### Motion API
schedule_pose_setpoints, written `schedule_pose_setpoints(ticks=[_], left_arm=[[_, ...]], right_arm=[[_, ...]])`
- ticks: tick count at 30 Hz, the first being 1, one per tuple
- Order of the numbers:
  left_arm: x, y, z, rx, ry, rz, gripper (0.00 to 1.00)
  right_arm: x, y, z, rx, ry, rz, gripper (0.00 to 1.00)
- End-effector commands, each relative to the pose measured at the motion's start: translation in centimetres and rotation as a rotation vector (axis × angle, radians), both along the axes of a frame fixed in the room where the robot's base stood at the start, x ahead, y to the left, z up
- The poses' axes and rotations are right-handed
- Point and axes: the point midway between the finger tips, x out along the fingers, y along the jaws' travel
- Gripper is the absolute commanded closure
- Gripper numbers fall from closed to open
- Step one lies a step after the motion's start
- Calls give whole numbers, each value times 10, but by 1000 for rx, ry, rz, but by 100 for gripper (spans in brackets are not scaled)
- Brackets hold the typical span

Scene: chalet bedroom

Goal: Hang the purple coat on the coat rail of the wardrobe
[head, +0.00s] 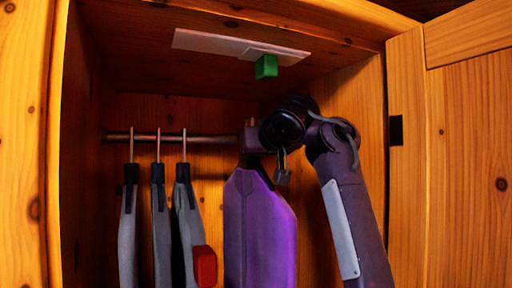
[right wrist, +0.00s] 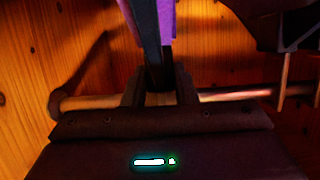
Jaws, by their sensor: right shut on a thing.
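The purple coat (head: 260,228) hangs upright inside the wardrobe, to the right of the grey garments. My right gripper (head: 251,140) is at the top of the coat, level with the coat rail (head: 205,140), and shut on the coat's hanger. In the right wrist view the gripper's fingers (right wrist: 159,90) are at the rail (right wrist: 90,103), with the dark top of the coat's hanger (right wrist: 150,45) between them and purple cloth (right wrist: 166,18) beyond. The hanger's hook is hidden, so I cannot tell whether it sits over the rail. My left gripper is not in view.
Several grey garments (head: 158,225) hang on the rail's left part; a red block-like thing (head: 205,266) is at the rightmost one. A green cube (head: 266,67) is under a pale panel (head: 225,44) at the wardrobe ceiling. My right arm fills the right side, near the wardrobe wall (head: 372,140).

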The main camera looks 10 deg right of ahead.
Motion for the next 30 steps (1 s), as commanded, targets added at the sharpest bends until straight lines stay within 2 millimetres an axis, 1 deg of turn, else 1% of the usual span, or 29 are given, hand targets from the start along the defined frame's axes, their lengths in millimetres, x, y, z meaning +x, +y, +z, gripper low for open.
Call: schedule_pose_setpoints(ticks=[1,14,15,16,18,24,30], left_arm=[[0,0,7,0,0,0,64],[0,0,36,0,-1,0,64],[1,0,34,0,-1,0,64],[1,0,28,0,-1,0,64],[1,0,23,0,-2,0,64],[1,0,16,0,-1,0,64],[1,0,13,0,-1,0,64]], right_arm=[[3,1,5,0,-2,0,100],[28,6,5,0,-3,0,100],[30,6,1,0,-3,-1,100],[29,6,-5,2,-3,0,100],[29,6,-10,1,-4,0,100],[29,7,-19,1,-5,1,100],[28,7,-22,1,-5,1,100]])
